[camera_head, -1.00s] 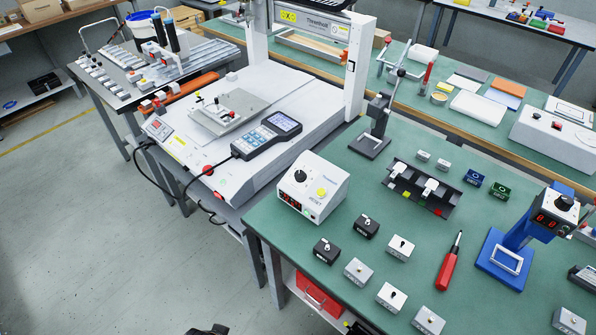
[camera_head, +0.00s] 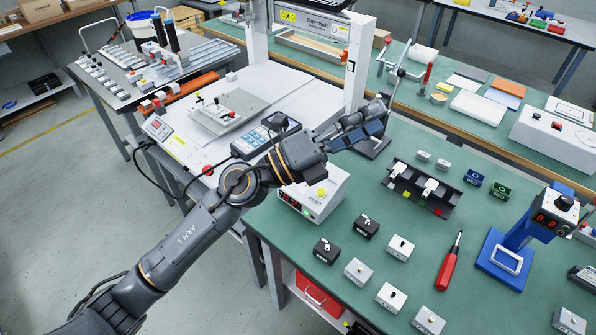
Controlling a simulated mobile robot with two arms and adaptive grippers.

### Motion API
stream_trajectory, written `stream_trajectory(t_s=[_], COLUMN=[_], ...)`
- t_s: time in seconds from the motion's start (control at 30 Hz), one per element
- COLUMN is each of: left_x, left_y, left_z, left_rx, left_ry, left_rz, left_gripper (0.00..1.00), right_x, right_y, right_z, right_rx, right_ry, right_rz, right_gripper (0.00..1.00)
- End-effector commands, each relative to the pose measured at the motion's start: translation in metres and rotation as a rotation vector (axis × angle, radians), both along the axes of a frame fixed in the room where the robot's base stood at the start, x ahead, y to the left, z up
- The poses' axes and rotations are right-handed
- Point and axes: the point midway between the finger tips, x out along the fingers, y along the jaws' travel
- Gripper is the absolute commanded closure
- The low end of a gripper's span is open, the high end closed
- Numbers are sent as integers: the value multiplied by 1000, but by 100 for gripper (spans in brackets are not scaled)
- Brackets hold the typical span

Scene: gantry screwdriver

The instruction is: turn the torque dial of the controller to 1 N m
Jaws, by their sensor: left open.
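The controller (camera_head: 322,205) is a white box at the front left of the green bench. It has a yellow button (camera_head: 321,192) and a red-lit display (camera_head: 292,203), partly covered. Its black dial is hidden behind my left arm. My left gripper (camera_head: 380,116) is open and empty. In the picture it lies above and to the right of the controller, in front of the black stand, and points right. My right gripper is not in view.
A blue stand (camera_head: 498,262) carries another black dial (camera_head: 564,202) and display. Small switch boxes (camera_head: 357,270), a red screwdriver (camera_head: 448,265) and a black rack (camera_head: 414,195) sit on the bench. A white gantry machine (camera_head: 228,160) with a pendant stands left.

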Motion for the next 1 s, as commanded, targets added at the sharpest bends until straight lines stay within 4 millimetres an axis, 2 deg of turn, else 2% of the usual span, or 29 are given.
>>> stream_trajectory(t_s=[0.03, 0.1, 0.17, 0.23, 0.3, 0.37, 0.4, 0.5, 0.6, 0.7, 0.87, 1.0], left_x=[-3, -5, -2, 10, 27, 44, 56, 81, 96, 103, 108, 115], left_y=[-15, -27, -30, -20, 1, 27, 46, 93, 128, 147, 150, 144], left_z=[-11, -36, -62, -92, -119, -136, -144, -153, -153, -151, -161, -183], left_rx=[143, 351, 538, 765, 996, 1186, 1303, 1547, 1707, 1789, 1812, 1808], left_ry=[-87, -186, -256, -320, -359, -372, -372, -348, -313, -288, -276, -276], left_rz=[-55, -125, -175, -217, -245, -254, -253, -239, -218, -206, -206, -209], left_gripper=[50, 50, 50, 50, 50, 50, 50, 50, 50, 50, 50, 50], right_x=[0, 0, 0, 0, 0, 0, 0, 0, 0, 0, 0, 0], right_y=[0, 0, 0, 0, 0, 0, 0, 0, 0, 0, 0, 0], right_z=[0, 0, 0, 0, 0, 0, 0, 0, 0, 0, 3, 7], right_rx=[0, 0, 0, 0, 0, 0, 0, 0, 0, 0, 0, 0], right_ry=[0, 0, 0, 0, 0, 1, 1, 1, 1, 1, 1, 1], right_rz=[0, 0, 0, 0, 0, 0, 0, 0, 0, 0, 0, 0], right_gripper=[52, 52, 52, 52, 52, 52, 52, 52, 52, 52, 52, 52])
